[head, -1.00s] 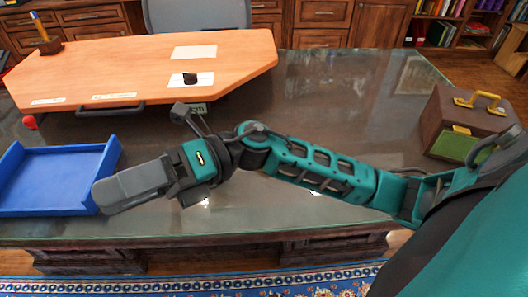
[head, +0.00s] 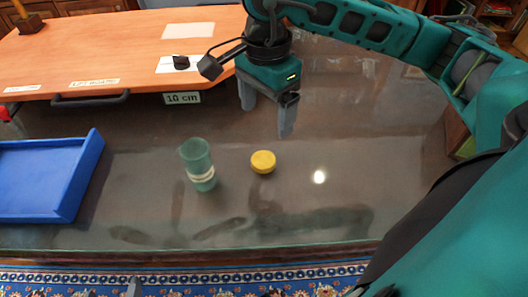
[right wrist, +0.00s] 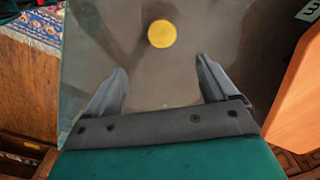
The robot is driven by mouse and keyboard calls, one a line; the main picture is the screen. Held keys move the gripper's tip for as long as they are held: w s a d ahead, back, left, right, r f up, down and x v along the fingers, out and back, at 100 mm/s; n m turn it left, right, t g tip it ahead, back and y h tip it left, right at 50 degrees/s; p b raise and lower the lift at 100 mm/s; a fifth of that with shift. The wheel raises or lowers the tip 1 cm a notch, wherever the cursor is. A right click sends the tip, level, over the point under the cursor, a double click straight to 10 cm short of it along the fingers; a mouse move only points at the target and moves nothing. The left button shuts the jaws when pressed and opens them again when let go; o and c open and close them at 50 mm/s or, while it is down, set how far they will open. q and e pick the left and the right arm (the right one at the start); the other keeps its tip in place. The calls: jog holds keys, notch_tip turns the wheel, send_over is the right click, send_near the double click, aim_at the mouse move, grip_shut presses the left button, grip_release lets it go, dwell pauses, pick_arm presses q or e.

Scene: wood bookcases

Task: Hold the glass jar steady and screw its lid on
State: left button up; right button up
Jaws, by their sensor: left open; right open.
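The glass jar (head: 196,156) is a greenish see-through cylinder with a pale band low down, standing on the glass-topped desk. The yellow round lid (head: 263,161) lies on the desk to its right, apart from it. The lid also shows in the right wrist view (right wrist: 162,34), beyond my fingertips. My right gripper (head: 267,119) is open and empty, above the desk and behind the lid; its two fingers also show in the right wrist view (right wrist: 162,72). Of my left gripper (head: 133,288) only a grey tip seems to show at the bottom edge, away from the jar.
A blue tray (head: 82,175) sits at the left of the desk. An orange wooden board (head: 100,50) with a handle and a "10 cm" label lies behind. A brown box (head: 456,130) is partly hidden by my right arm. The desk right of the lid is clear.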

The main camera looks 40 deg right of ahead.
jog(key=shift+f, duration=0.1)
jog(key=b, duration=0.1)
send_over(264, 159)
jog(key=f, duration=0.7)
jog(key=shift+s+f, duration=0.15)
jog(key=shift+s, duration=0.1)
jog(key=shift+f, duration=0.1)
jog(key=shift+w+f, duration=0.15)
jog(key=shift+f, duration=1.15)
jog(key=shift+w+f, duration=0.1)
jog(key=shift+f, duration=1.2)
jog(key=c, duration=1.1)
jog(key=shift+r, duration=0.15)
jog(key=shift+c, duration=0.2)
